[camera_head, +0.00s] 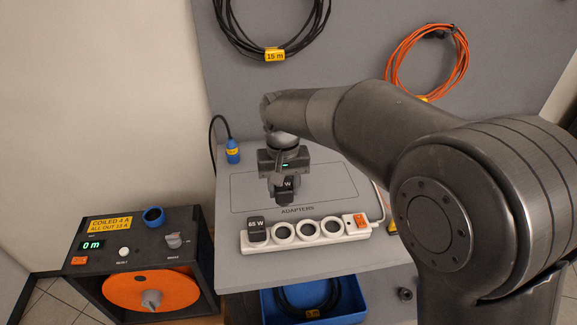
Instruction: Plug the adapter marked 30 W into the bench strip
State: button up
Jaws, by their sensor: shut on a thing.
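My gripper (285,180) is shut on a dark adapter (285,196) above the bench. A "W" shows on the adapter, but I cannot read its number. The white bench strip (290,245) lies along the front of the bench, in front of my gripper and lower in the picture. An adapter marked 65 W (256,229) sits on its left end. Three round sockets to the right of it look empty, and an orange switch (360,220) is at the right end. The held adapter appears apart from the strip.
The outlined area marked ADAPTERS (245,190) looks otherwise bare. A blue connector (233,151) stands at the bench's back left. A cable reel box (140,265) is at the left. A blue bin (270,308) with a coiled cable is below. Coiled cables (272,40) hang behind.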

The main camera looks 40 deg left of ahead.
jog(key=shift+s+d+f, duration=0.35)
jog(key=shift+s+f, duration=0.2)
jog(key=shift+f, duration=0.55)
jog(key=shift+s+d+f, duration=0.35)
jog(key=shift+s+f, duration=0.2)
jog(key=shift+f, duration=0.6)
jog(key=shift+s+d+f, duration=0.35)
jog(key=shift+s+f, duration=0.2)
jog(key=shift+f, duration=0.55)
jog(key=shift+f, duration=0.85)
jog(key=o, duration=1.7)
jog(key=shift+r, duration=4.5)
